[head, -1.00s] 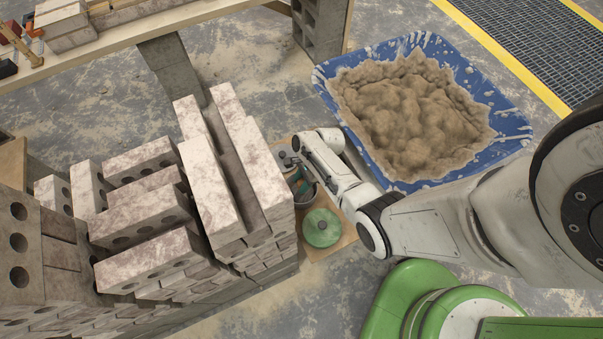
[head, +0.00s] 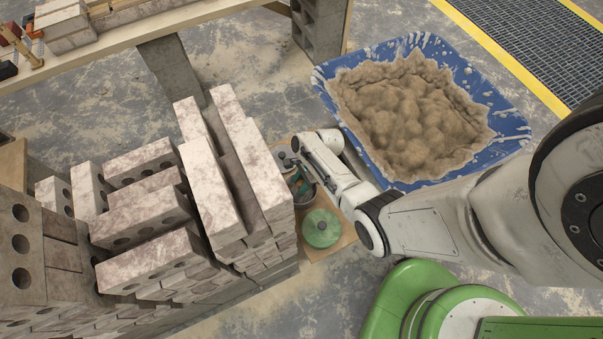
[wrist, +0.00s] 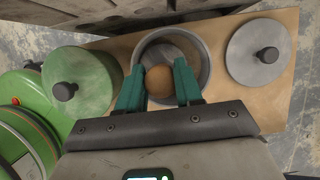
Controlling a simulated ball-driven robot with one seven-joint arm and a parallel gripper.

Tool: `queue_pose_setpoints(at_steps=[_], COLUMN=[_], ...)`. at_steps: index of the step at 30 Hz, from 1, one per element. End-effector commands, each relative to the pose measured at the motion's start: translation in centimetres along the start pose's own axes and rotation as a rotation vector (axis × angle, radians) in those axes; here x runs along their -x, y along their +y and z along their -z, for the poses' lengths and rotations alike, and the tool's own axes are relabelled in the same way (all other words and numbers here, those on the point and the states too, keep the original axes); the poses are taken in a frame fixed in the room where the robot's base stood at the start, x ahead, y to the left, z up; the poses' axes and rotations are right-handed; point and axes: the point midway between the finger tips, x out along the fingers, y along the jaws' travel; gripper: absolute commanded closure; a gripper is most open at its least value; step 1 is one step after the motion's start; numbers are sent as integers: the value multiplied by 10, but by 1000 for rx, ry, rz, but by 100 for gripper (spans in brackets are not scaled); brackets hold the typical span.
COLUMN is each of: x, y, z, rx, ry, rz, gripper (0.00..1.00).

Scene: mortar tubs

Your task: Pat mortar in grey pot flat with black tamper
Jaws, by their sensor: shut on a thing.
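The grey pot (wrist: 203,50) stands open on a brown board, in the middle of the wrist view. In the head view its rim shows only partly behind my wrist. My gripper (wrist: 159,85) has its teal fingers over the pot, shut on a round brown knob, the top of the tamper handle (wrist: 159,80). The mortar surface in the pot is mostly hidden. In the head view the gripper (head: 303,187) is largely covered by my wrist.
A green round lid with a black knob (wrist: 80,82) is left of the pot, a grey one (wrist: 258,54) right. Stacked bricks (head: 200,190) rise close beside the board (head: 332,240). A blue tub (head: 510,125) of mortar stands on the other side. Open floor lies beyond.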

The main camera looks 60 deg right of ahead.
Motion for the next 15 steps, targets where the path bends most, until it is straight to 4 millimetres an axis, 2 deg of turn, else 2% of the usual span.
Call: queue_pose_setpoints(at_steps=[10,15], x=[1,12], y=[-1,-3], z=[0,-5], rx=[1,1], ry=[0,0], rz=[2,2], gripper=[93,93])
